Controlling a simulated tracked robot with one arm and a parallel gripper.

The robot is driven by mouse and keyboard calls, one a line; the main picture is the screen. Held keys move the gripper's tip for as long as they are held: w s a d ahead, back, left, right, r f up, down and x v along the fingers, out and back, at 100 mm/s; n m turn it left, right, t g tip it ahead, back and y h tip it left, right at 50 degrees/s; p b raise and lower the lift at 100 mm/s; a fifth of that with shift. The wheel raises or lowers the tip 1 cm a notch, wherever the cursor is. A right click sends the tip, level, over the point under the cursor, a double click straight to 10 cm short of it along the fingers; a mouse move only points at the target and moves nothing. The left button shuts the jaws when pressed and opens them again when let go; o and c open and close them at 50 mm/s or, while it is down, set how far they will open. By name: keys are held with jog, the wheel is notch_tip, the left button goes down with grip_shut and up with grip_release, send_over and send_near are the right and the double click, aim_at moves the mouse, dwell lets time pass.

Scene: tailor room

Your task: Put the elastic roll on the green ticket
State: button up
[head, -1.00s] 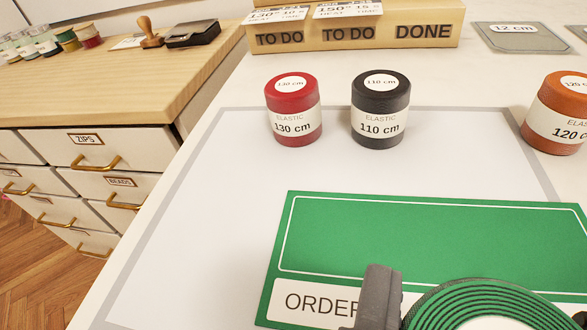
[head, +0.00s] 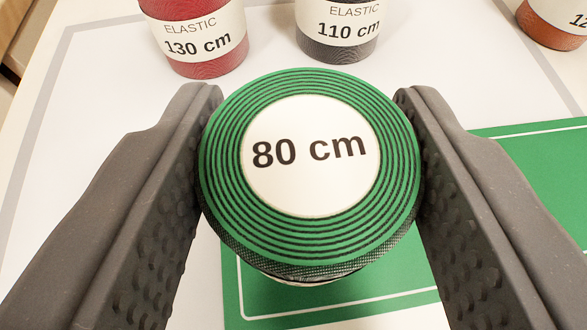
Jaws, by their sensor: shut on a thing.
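A green elastic roll (head: 222,165) with a white "80 cm" label on top is in the middle of the head view. My gripper (head: 308,120) is shut on it, one dark ridged finger against each side. The green ticket (head: 510,160) with a white outline lies flat behind and below the roll, reaching to the right. The roll covers part of the ticket's left side, and my right finger hides more of it. I cannot tell whether the roll touches the ticket or is held above it.
A red "130 cm" elastic roll (head: 203,45) and a black "110 cm" roll (head: 338,35) stand close beyond the held roll. An orange roll (head: 555,22) stands at the upper right. The white mat (head: 100,90) is bare at the left.

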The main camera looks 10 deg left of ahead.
jog(key=shift+f, duration=0.6)
jog(key=shift+r, duration=0.1)
jog(key=o, duration=1)
jog(key=shift+s+r, duration=0.15)
jog(key=shift+s, duration=0.05)
jog(key=p+v, duration=0.3)
jog(key=v, duration=0.8)
jog(key=shift+s, duration=0.3)
